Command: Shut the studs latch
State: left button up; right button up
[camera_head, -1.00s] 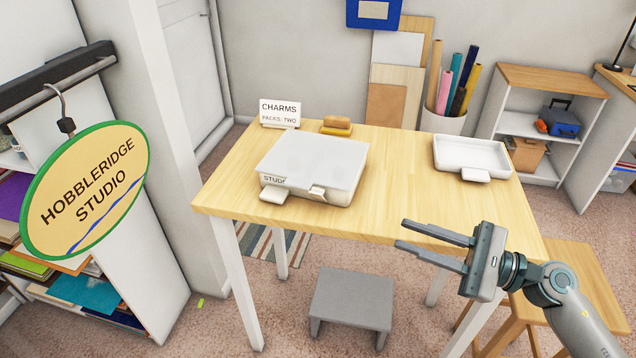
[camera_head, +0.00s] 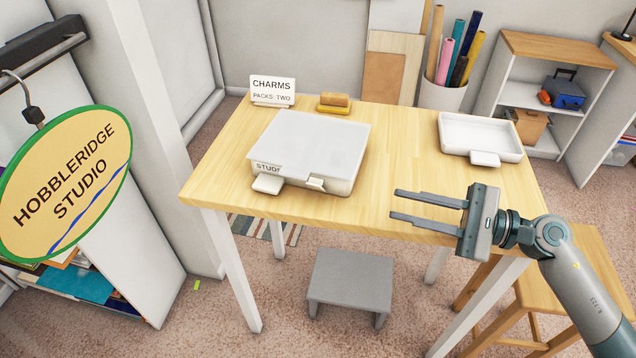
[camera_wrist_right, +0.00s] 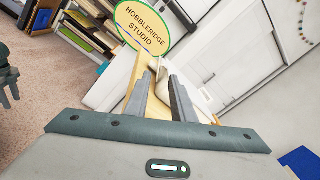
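The studs box (camera_head: 312,140) is white with a pale flat lid lying over it, on the table. Its front carries a partly covered label (camera_head: 266,168) reading "STUD". A small white latch (camera_head: 316,183) sticks out at the front edge, right of the label. My right gripper (camera_head: 396,204) is open and empty, right of the box and apart from it, fingers pointing left towards it. In the right wrist view its fingers (camera_wrist_right: 161,76) are apart with nothing between them. A dark part of mine, apparently the left gripper (camera_wrist_right: 8,95), shows at that view's left edge, too cut off to judge.
The wooden table (camera_head: 225,165) also holds a CHARMS card (camera_head: 272,88), a yellow-brown block (camera_head: 334,101) and a white tray (camera_head: 480,135). A white tab (camera_head: 268,185) projects below the box's label. A hanging sign (camera_head: 65,185) is at left. Table between box and tray is clear.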

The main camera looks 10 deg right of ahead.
pick_arm(q)
jog(key=w+d+r+t+h+p, duration=0.1)
jog(key=w+d+r+t+p, duration=0.1)
jog(key=d+r+t+p, duration=0.15)
pick_arm(e)
send_near(320, 186)
jog(key=shift+w+a+r, duration=0.25)
jog(key=shift+w+a, duration=0.05)
jog(key=shift+a, duration=0.4)
jog(key=p+x, duration=0.3)
jog(key=x, duration=0.4)
jog(key=shift+w+a+f, duration=0.15)
jog(key=shift+w+a, duration=0.05)
jog(key=shift+a, duration=0.1)
pick_arm(q)
jog(key=s+a+f+g, duration=0.3)
jog(key=s+a+f, duration=0.1)
jog(key=s, duration=0.5)
jog(key=shift+s+g+y, duration=0.25)
jog(key=shift+g+y, duration=0.1)
jog(key=shift+y, duration=0.05)
pick_arm(e)
jog(key=shift+w+a+f, duration=0.1)
jog(key=shift+w+a, duration=0.1)
jog(key=shift+a, duration=0.35)
pick_arm(q)
jog(key=shift+a, duration=0.1)
pick_arm(e)
grip_shut()
